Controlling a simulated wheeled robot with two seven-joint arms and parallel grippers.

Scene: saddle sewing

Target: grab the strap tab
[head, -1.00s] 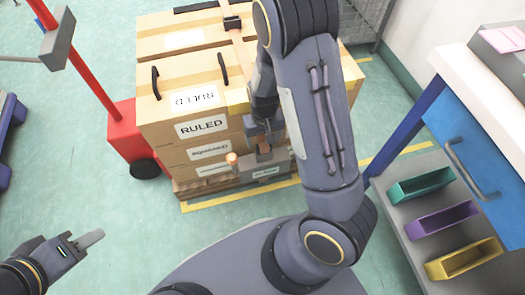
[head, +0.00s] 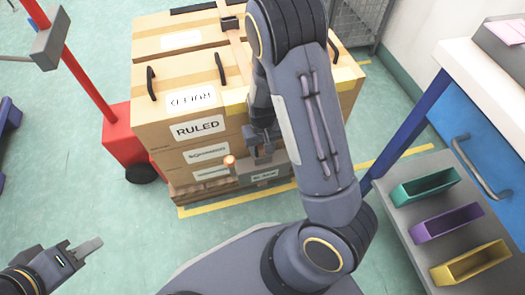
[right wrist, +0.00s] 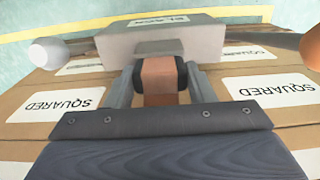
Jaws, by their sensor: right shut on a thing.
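The strap tab (right wrist: 158,82) is a short tan-orange piece in the right wrist view. It stands between the two dark finger pads of my right gripper (right wrist: 160,76), which is shut on it. A grey tensioner box (right wrist: 160,40) lies just beyond the tab. In the head view my right gripper (head: 264,150) is at the front of the box stack, just above the grey tensioner (head: 268,174), and mostly covers the tab. My left gripper (head: 88,247) hangs empty at lower left, seen edge-on, so its opening is unclear.
The cardboard box stack (head: 197,75) carries an orange strap (head: 239,38) and a dark buckle (head: 230,22) on top. The tensioner has an orange knob (head: 229,161). A red cart (head: 122,140) stands left; a bench (head: 480,120) and coloured bins (head: 445,222) stand right.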

